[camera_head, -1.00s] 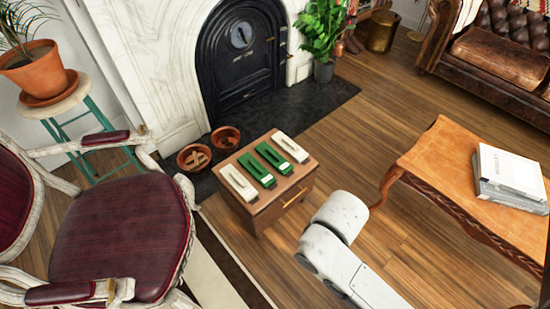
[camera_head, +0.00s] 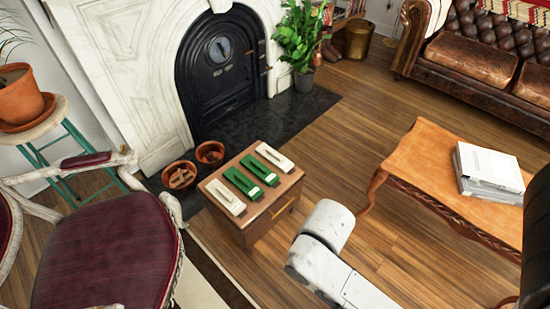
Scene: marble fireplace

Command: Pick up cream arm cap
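Two cream flat pieces, which look like the arm caps, lie on the small wooden cabinet (camera_head: 272,198). One cream arm cap (camera_head: 226,197) is at its near left end, the other cream arm cap (camera_head: 274,157) at its far right end. Two green pieces of like shape (camera_head: 242,182) lie between them in the row. Each piece seems to carry a small raised part, too small to make out. My white arm links show at the lower middle, to the right of the cabinet and apart from it. My gripper is not in view.
A maroon armchair (camera_head: 112,235) stands left of the cabinet. Two terracotta bowls (camera_head: 181,176) sit behind it by the fireplace (camera_head: 150,75). An orange-brown table (camera_head: 425,165) with a stack of books (camera_head: 489,172) is at right. Wooden floor (camera_head: 340,140) lies open between.

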